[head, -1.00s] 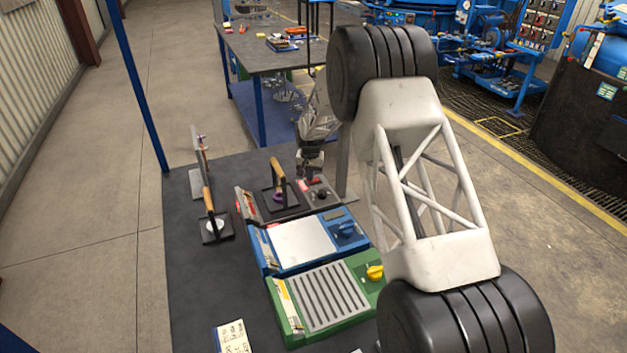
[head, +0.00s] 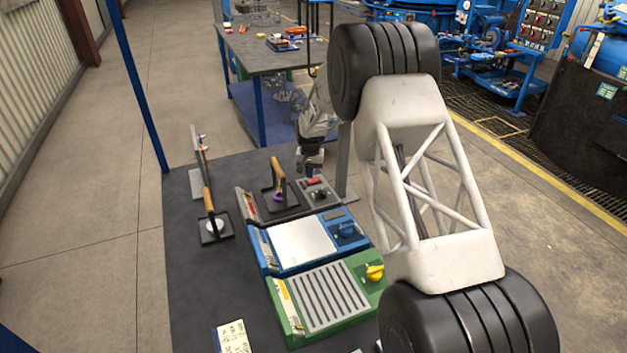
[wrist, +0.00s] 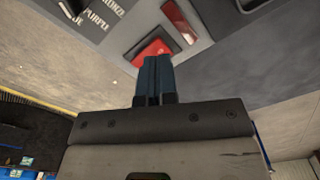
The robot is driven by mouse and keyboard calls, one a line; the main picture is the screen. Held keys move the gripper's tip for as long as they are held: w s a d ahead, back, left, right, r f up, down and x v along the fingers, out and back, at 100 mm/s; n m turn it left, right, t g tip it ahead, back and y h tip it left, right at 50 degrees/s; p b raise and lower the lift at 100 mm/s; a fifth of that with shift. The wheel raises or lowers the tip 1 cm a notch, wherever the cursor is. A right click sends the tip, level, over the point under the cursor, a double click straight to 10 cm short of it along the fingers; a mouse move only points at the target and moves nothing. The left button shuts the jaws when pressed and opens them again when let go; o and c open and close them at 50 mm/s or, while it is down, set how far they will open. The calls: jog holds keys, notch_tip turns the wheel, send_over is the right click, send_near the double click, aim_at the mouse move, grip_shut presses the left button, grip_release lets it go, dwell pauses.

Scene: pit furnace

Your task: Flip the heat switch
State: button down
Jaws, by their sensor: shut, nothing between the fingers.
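The control panel (head: 333,199) is on the right part of the rearmost unit on the dark bench, and carries red parts and a black knob (head: 320,194). In the wrist view a red switch (wrist: 150,47) in a dark surround lies just beyond my fingertips. A second, darker red piece (wrist: 181,18) sits in a pale frame up and to the right. My gripper (wrist: 153,62) is shut and empty, its blue-grey fingers together and overlapping the red switch's lower edge in the picture. I cannot tell whether they touch. In the head view my gripper (head: 308,172) is low over the panel's back edge.
A black plate with an upright wooden handle (head: 278,174) stands left of the panel. A blue unit (head: 300,243) and a green unit (head: 325,298) sit in front. More handled tools (head: 216,228) stand at left. A grey post (head: 343,165) rises behind the panel.

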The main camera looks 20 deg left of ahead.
aim_at(312, 181)
jog(key=shift+r, duration=2.6)
jog(key=shift+d+r, duration=0.3)
jog(key=shift+r, duration=0.1)
jog(key=s+d+r+m, duration=0.1)
jog(key=s+d+r, duration=0.5)
jog(key=d+r, duration=0.45)
jog(key=s+d+r+t, duration=0.1)
jog(key=s+d+r, duration=0.6)
jog(key=d, duration=0.6)
jog(key=s+d+r+m, duration=0.1)
jog(key=s+d+r, duration=0.4)
jog(key=d+r, duration=0.6)
jog(key=s+d, duration=0.7)
jog(key=s, duration=0.5)
jog(key=s+d+t, duration=0.1)
jog(key=s+d, duration=0.7)
jog(key=s, duration=0.4)
jog(key=s+d+m, duration=0.1)
jog(key=s+d, duration=0.6)
jog(key=s, duration=0.5)
jog(key=shift+s+d+f+t, duration=0.15)
jog(key=shift+s+f+t, duration=0.15)
jog(key=shift+f, duration=0.1)
